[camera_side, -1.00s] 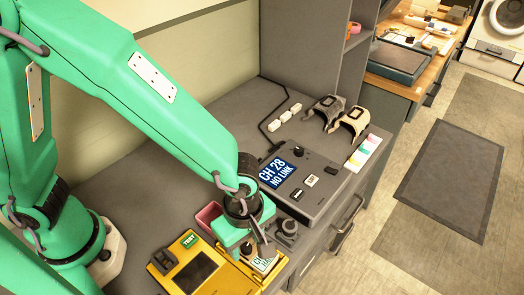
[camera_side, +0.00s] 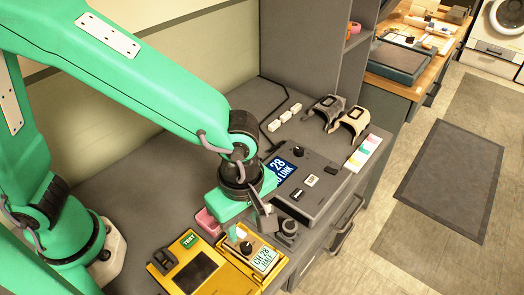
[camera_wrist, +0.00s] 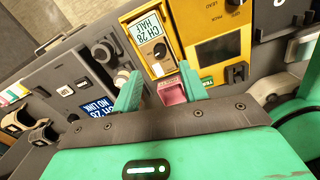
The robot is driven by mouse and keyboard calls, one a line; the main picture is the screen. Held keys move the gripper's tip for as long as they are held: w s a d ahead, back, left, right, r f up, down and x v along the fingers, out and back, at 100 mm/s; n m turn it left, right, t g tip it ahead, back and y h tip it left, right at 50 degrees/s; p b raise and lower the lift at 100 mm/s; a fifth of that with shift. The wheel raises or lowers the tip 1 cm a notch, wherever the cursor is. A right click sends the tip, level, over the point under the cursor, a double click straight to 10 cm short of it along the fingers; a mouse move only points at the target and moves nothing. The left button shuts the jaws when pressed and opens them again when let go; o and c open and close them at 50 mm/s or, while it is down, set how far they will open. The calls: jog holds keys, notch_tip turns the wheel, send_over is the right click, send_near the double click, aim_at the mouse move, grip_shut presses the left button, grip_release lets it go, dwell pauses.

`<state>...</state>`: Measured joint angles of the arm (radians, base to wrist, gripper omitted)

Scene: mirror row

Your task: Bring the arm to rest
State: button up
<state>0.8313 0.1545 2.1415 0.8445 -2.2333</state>
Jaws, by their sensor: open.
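My gripper (camera_side: 251,221) is at the end of my green arm, above the bench and near the yellow unit's right part. In the wrist view my gripper (camera_wrist: 161,87) shows two teal fingers spread apart with nothing held between them. The yellow unit (camera_side: 190,266) lies at the front of the bench, with a dark screen and a green TEST label. Its right part carries a dark knob (camera_side: 246,248) and a CH 28 label (camera_side: 264,259); the knob (camera_wrist: 159,51) also shows in the wrist view.
A grey console (camera_side: 318,205) with a blue CH 28 NO LINK display stands right of my gripper, partly hidden by it. A pink bin (camera_side: 207,222) sits behind the yellow unit. Two curved stands (camera_side: 352,124) are at the back right. The bench's left middle is clear.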

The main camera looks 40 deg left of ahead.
jog(key=shift+r, duration=0.15)
jog(key=w+a+r+m+t+h, duration=0.1)
jog(key=w+a+r+m, duration=0.1)
jog(key=a+r+m, duration=0.35)
jog(key=w+a+r+m+t, duration=0.1)
jog(key=a+r+m, duration=0.15)
jog(key=a, duration=0.55)
jog(key=s+a+r+m+t, duration=0.1)
jog(key=s+a+r+m, duration=0.1)
jog(key=a+m, duration=0.2)
jog(key=s+a+r+m+t+y, duration=0.1)
jog(key=s+a+r+m+t, duration=0.1)
jog(key=a, duration=0.6)
jog(key=shift+s+a+r+m+t, duration=0.25)
jog(key=shift+a+r+m+t, duration=0.15)
jog(key=shift+m, duration=0.6)
